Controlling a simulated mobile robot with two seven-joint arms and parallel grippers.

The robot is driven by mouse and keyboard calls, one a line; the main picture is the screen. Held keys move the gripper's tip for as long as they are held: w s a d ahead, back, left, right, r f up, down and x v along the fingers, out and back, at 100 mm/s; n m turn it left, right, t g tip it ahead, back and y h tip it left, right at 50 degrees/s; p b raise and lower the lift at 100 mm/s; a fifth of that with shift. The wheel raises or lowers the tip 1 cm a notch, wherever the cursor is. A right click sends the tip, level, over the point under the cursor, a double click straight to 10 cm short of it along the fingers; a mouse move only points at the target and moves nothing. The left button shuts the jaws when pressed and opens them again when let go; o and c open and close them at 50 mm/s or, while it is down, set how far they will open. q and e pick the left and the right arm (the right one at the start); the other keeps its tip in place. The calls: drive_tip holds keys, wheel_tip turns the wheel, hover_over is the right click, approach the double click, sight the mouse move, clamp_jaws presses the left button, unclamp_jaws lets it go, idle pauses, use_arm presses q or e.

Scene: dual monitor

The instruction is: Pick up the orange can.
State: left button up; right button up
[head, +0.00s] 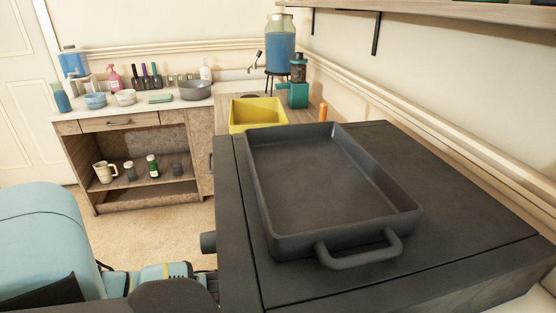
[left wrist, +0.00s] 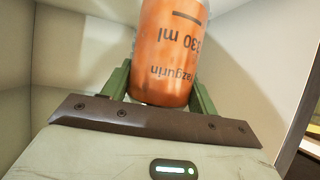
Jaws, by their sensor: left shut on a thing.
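The orange can (left wrist: 170,50) fills the upper middle of the left wrist view, with dark printed text that reads upside down, including "330 ml". My left gripper (left wrist: 160,88) is shut on it, with one green finger on each side of the can. The top of the picture cuts the can off. In the head view my left arm (head: 160,275) reaches in low at the left, and its gripper and the can are hidden beside the dark cabinet. My right gripper is in neither view.
Pale walls (left wrist: 60,60) surround the can closely in the left wrist view. In the head view a dark roasting pan (head: 320,165) sits on the dark cabinet top (head: 470,220). A yellow tub (head: 257,112) and a small orange cylinder (head: 323,112) stand beyond it.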

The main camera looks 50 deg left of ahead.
use_arm(q)
drive_tip(key=s+d+p, duration=0.1)
drive_tip(key=s+d, duration=0.1)
drive_tip(key=s, duration=0.4)
drive_tip(key=s+d+r+p, duration=0.1)
drive_tip(key=s+d, duration=0.2)
drive_tip(key=s, duration=0.4)
drive_tip(key=shift+s+d+r+p, duration=0.2)
drive_tip(key=shift+r+p, duration=0.1)
drive_tip(key=shift+p, duration=0.1)
